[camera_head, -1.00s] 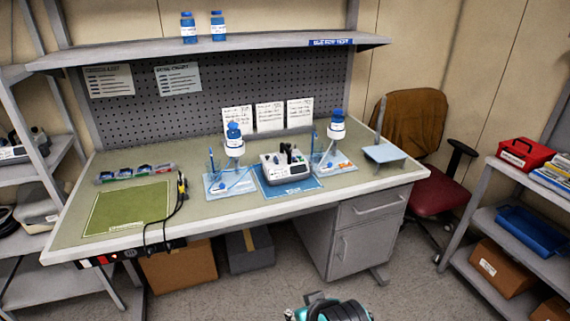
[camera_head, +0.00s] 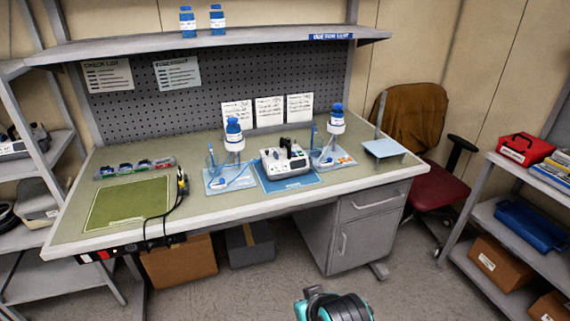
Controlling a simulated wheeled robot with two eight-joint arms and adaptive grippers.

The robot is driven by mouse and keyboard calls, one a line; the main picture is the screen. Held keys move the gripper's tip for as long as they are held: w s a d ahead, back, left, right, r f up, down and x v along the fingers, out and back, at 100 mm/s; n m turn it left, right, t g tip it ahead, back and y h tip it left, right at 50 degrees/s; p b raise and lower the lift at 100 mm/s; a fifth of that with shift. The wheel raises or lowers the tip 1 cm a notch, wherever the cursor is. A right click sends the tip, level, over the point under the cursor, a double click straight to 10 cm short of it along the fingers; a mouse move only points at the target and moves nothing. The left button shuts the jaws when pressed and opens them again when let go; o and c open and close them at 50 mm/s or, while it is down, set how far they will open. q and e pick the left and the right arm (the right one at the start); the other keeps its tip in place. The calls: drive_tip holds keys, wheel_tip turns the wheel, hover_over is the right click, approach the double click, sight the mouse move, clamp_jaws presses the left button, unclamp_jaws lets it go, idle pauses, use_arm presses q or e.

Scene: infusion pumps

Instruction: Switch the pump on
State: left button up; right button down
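The pump (camera_head: 285,164), a small whitish-grey box with dark upright parts on top, sits on a blue mat (camera_head: 292,184) in the middle of the workbench. Its front faces me, but its switch and any lights are too small to make out. A blue-capped bottle stands above a pale blue tray on each side of it, the left bottle (camera_head: 234,135) and the right bottle (camera_head: 336,118). Neither gripper can be seen. Only a teal and black part of my own arm shows at the bottom edge, well short of the bench.
A green mat (camera_head: 128,204) and a black cable (camera_head: 166,215) lie on the left of the workbench (camera_head: 345,188). A small pale stand (camera_head: 384,148) is at its right end. A red chair (camera_head: 436,190) and a shelf with a red box (camera_head: 526,149) stand to the right. The floor in front is clear.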

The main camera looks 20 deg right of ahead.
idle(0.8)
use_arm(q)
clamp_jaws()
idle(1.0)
